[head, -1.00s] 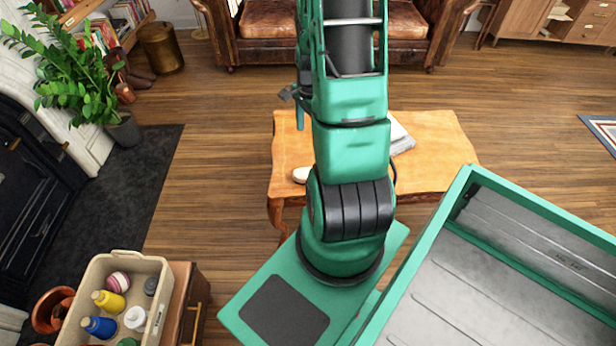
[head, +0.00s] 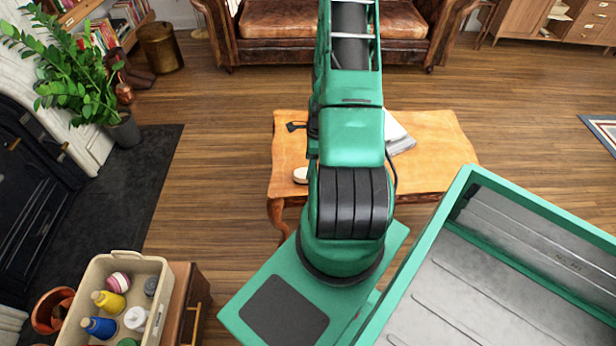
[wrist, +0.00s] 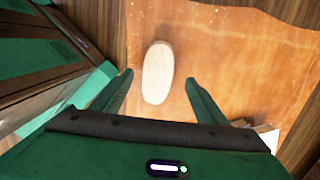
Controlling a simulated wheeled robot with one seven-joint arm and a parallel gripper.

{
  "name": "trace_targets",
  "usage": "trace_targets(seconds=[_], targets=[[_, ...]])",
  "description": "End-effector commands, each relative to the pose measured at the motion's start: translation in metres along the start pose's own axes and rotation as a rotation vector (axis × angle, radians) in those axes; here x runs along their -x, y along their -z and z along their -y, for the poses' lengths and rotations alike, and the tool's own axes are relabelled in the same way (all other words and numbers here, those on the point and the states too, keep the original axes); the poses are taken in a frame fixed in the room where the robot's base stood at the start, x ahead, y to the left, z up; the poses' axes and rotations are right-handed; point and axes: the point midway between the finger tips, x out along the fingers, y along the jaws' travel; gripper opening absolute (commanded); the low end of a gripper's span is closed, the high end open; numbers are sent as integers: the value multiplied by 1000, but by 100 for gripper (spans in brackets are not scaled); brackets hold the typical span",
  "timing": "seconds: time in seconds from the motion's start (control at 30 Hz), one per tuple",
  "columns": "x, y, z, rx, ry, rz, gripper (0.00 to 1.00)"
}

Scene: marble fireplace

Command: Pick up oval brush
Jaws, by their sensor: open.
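The oval brush (wrist: 158,73) lies on the wooden table, its pale, smooth wooden back facing up. In the wrist view it shows beyond and between the two green fingers of my gripper (wrist: 158,88). The fingers stand wide apart, one on each side of its line, and nothing is held. In the head view the brush (head: 300,175) lies near the table's left edge, partly hidden by my arm. My gripper's tip (head: 293,127) shows only in small part there, to the left of my arm over the table.
The wooden table (head: 435,150) also bears a stack of books or papers (head: 398,136) right of my arm. A beige bin of bottles (head: 157,268) stands at lower left. A leather sofa (head: 270,22) is behind the table. Wooden floor is clear around the table.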

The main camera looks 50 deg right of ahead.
Motion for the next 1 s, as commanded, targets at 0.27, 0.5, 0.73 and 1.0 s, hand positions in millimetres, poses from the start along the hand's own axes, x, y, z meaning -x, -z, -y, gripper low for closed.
trace_targets(seconds=[0.27, 0.5, 0.73, 1.0], targets=[[-17, 2, -2, 1, -2, 1, 67], [-46, 4, -4, 2, -2, 1, 67], [-56, 4, -4, 2, 0, 0, 67], [-56, 4, -4, 2, 0, 0, 46]])
